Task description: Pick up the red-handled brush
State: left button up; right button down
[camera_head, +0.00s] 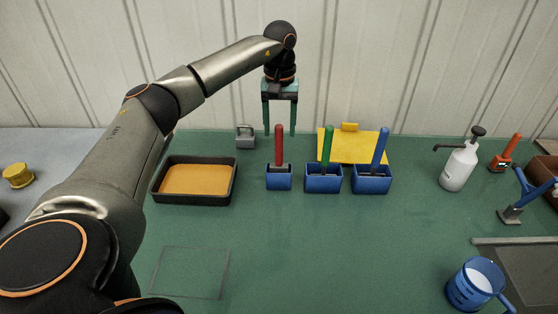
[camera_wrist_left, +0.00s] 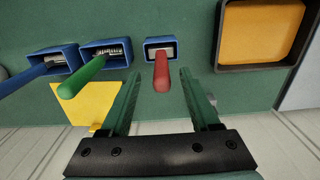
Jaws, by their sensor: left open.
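The red-handled brush (camera_head: 279,146) stands upright in a small blue holder (camera_head: 279,182). In the left wrist view the red handle (camera_wrist_left: 161,72) points towards the camera and appears between the two fingers. My left gripper (camera_head: 280,133) points down and is open, with its green fingers apart near the red handle in the head view. No contact with the handle can be made out. The brush head is mostly hidden in the holder (camera_wrist_left: 160,43). My right gripper is not in view.
A green-handled brush (camera_head: 327,145) and a blue-handled brush (camera_head: 379,148) stand in blue holders to the right. A black tray with orange content (camera_head: 155,196) is left. A yellow sheet (camera_head: 345,146) lies behind. A white spray bottle (camera_head: 457,168) and blue jug (camera_head: 465,292) stand right. The front middle is clear.

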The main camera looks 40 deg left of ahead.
pick_arm(q)
send_over(279, 166)
jog(key=f, duration=0.3)
jog(key=f+p, duration=0.1)
jog(key=f, duration=0.1)
jog(key=shift+w+a+f, duration=0.15)
jog(key=shift+w+a, duration=0.15)
grip_shut()
